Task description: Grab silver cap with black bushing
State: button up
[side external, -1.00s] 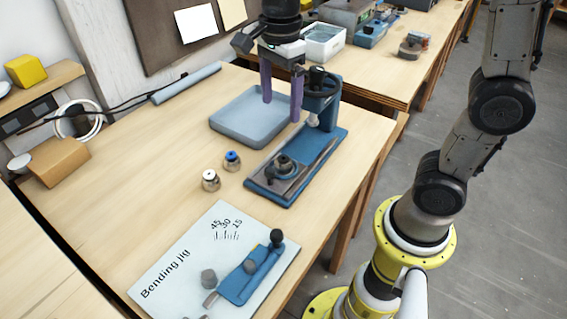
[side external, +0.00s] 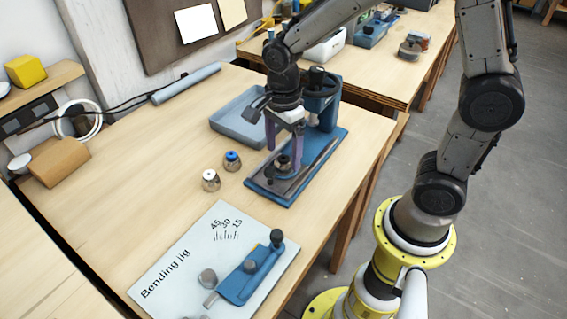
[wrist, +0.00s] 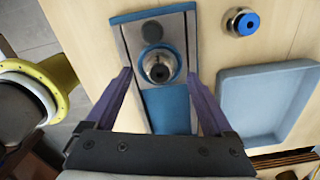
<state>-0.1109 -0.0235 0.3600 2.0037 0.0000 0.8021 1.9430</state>
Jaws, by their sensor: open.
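A silver cap with a dark centre (wrist: 159,66), which looks like the black bushing, sits on the blue press base (wrist: 166,105) in the wrist view. It also shows in the side view (side external: 283,162), partly crowded by my fingers. My gripper (side external: 284,151) is over the press base, fingers pointing down. Its purple fingers (wrist: 160,76) are open and empty, one on each side of the cap in the wrist view. I cannot tell whether the fingertips are level with the cap.
A silver cap with a blue centre (side external: 232,161) and one with a white centre (side external: 210,180) stand left of the press. The press column (side external: 326,100) rises close behind my gripper. A blue-grey tray (side external: 228,126) lies behind. The bending jig board (side external: 190,262) is in front.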

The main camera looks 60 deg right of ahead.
jog(key=shift+f, duration=0.65)
grip_shut()
